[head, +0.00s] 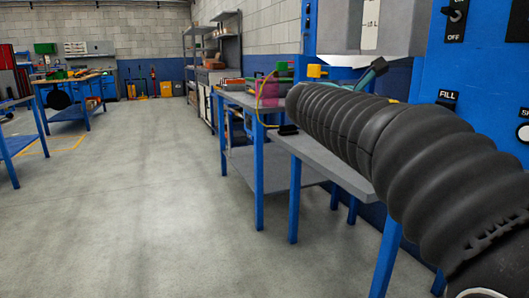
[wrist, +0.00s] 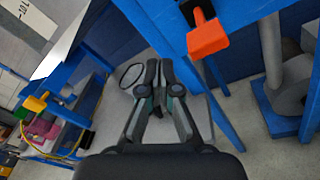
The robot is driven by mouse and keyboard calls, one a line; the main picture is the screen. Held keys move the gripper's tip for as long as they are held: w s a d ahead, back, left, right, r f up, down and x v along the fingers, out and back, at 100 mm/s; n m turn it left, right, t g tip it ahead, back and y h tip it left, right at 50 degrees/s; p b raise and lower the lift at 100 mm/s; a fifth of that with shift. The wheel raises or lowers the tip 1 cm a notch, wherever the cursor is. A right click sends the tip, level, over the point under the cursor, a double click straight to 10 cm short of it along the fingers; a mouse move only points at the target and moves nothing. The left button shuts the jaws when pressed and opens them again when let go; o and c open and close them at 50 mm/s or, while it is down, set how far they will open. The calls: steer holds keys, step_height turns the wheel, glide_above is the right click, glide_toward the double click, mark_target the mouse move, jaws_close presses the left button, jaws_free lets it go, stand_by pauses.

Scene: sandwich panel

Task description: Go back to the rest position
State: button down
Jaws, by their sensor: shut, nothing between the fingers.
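My gripper (wrist: 157,66) shows in the wrist view. Its two fingers are together at the tips, with nothing between them. Behind the fingers lies a grey shelf or table top (wrist: 112,105) beside a blue upright. In the head view my dark ribbed arm crosses the right side and hides part of the blue panel. Only a small teal and dark piece shows past the arm's far end, so the gripper is mostly hidden there.
A blue panel (head: 470,70) with switches stands close at the right. A grey table (head: 325,165) with blue legs stands beneath the arm. An orange-red part (wrist: 208,39) sits near the fingers in the wrist view.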

steer(key=s+a+f+m+g+y, duration=0.2)
steer(key=s+f+m+y, duration=0.25)
steer(key=f, duration=0.55)
steer(key=s+a+f+m+g+y, duration=0.15)
steer(key=s+f+m+y, duration=0.35)
steer(key=f, duration=0.6)
steer(key=s+a+f+m+y+p, duration=0.1)
steer(key=s+a+f+m, duration=0.1)
steer(key=s, duration=0.5)
steer(key=s+a+f+m+y+p, duration=0.1)
steer(key=s+a+f+m+y, duration=0.1)
steer(key=s, duration=0.4)
steer(key=s+a+f+m+y+p, duration=0.1)
steer(key=s+a+f+m+y, duration=0.1)
steer(key=s, duration=0.5)
steer(key=shift+s+a+f+m, duration=0.3)
steer(key=shift+a+f+m, duration=0.6)
steer(key=shift+f, duration=0.45)
